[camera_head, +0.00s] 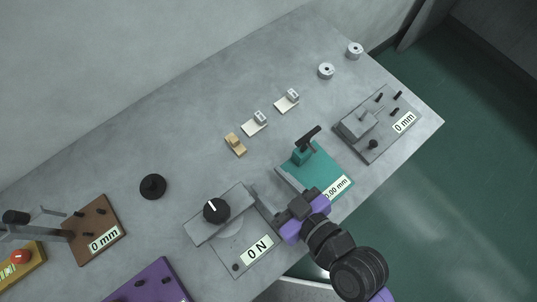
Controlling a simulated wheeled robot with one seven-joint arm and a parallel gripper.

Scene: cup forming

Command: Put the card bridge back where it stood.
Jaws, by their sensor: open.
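Several small pieces on the bench could be the card bridge; I cannot tell for sure which one it is. A tan stepped piece (235,144) lies mid-bench. Right of it, a white card with a grey block (255,123) and a second white card with a grey block (287,100) lie in a slanting row. My gripper (289,212), purple and dark grey, is open over the front of the bench, between the grey 0 N station and the teal station. It is well apart from the small pieces. Its fingertips are hard to make out and I see nothing held.
The teal station (320,178) with a black handle stands just behind my gripper. The 0 N station (236,226) with a black knob is to its left. A grey 0 mm plate (380,135) is at right.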

